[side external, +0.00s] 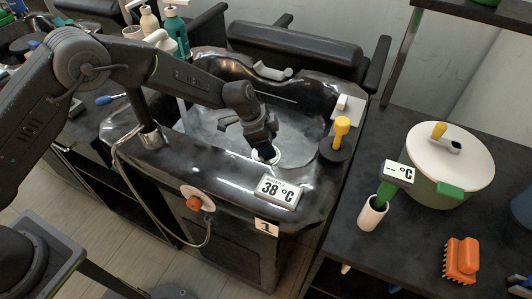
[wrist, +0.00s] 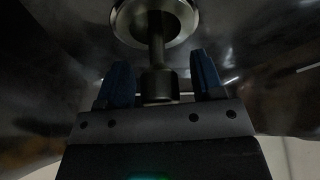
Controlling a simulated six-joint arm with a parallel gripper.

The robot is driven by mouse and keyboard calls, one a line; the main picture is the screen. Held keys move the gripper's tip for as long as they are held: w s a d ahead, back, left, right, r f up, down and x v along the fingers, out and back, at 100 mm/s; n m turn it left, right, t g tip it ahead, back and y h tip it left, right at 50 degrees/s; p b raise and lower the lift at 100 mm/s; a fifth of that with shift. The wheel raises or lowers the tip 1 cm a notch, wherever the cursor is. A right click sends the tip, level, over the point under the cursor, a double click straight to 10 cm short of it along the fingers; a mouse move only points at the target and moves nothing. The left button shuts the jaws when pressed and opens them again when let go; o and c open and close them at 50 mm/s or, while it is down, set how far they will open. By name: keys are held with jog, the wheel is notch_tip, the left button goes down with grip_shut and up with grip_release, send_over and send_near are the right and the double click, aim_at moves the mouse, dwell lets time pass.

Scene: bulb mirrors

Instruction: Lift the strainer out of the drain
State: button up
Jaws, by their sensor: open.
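The strainer shows in the wrist view as a metal stem with a wider knob (wrist: 158,86). The stem rises from a round metal drain ring (wrist: 187,25) in the dark basin. My gripper (wrist: 162,80) is open, with one blue finger on each side of the knob and gaps on both sides. In the side view my gripper (side external: 264,148) reaches down into the basin (side external: 215,125) at a pale ring (side external: 274,160), and the strainer is mostly hidden there. The strainer's lower part is hidden in the wrist view.
A 38 °C display (side external: 278,191) sits on the basin's front rim. A yellow-topped black knob (side external: 338,138) stands at its right. A hose (side external: 138,196) hangs at the front. Bottles (side external: 175,35) stand behind my arm. A lidded pot (side external: 447,170) stands on the right-hand table.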

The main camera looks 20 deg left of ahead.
jog(key=shift+c, duration=0.3)
jog(key=c, duration=0.9)
jog(key=shift+c, duration=0.2)
notch_tip(320, 180, up, 11)
jog(key=shift+r, duration=0.1)
